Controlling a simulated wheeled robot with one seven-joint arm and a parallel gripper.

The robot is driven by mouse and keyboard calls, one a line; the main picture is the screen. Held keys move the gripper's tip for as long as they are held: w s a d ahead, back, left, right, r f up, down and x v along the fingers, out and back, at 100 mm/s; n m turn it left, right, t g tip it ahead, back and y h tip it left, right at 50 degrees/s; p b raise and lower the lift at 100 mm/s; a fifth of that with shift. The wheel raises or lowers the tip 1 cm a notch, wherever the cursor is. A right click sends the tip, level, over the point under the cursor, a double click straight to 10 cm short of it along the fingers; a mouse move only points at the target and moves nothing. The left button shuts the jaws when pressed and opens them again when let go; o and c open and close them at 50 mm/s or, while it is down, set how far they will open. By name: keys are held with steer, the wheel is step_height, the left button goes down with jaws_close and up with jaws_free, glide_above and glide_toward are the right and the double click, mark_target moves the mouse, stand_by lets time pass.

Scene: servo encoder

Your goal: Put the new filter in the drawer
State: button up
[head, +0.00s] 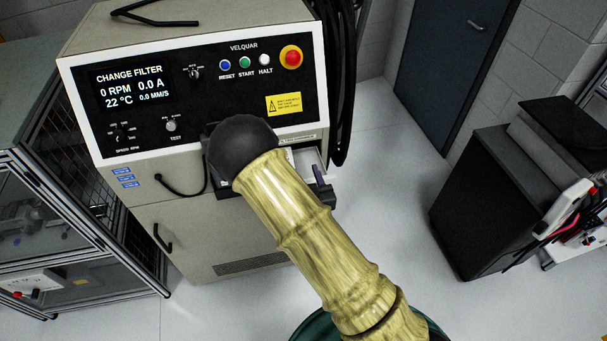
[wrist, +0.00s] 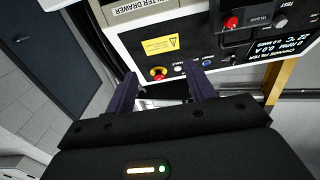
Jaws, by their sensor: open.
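The filter drawer (head: 311,159) is on the machine's front below the control panel in the head view. It appears pulled out, with a pale inside and a dark front, and my arm hides much of it. The label "FILTER DRAWER" (wrist: 143,8) shows upside down at the top of the wrist view. My gripper (wrist: 161,82) is open, its two dark purple fingers apart with nothing visible held between them. In the head view one finger shows at the drawer; the rest is behind my arm. I cannot make out the new filter in either view.
The machine's control panel (head: 185,90) reads "CHANGE FILTER". Black cables (head: 343,80) hang at its right side. A caged frame (head: 60,220) stands at the left. A dark cabinet (head: 490,200) stands at the right, with clear floor (head: 385,190) between it and the machine.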

stand_by(0.4)
steer(key=d+m+g+h, duration=0.5)
steer(key=d+g, duration=0.2)
steer(key=d, duration=0.3)
steer(key=s+d+r+n+g, duration=0.1)
steer(key=s+d+r+g, duration=0.2)
steer(key=s, duration=0.4)
steer(key=s+d+r+g, duration=0.3)
steer(key=s+d+g, duration=0.1)
steer(key=s, duration=0.3)
steer(key=shift+s+d+r+n+g, duration=0.25)
steer(key=shift+s+r+n+g, duration=0.15)
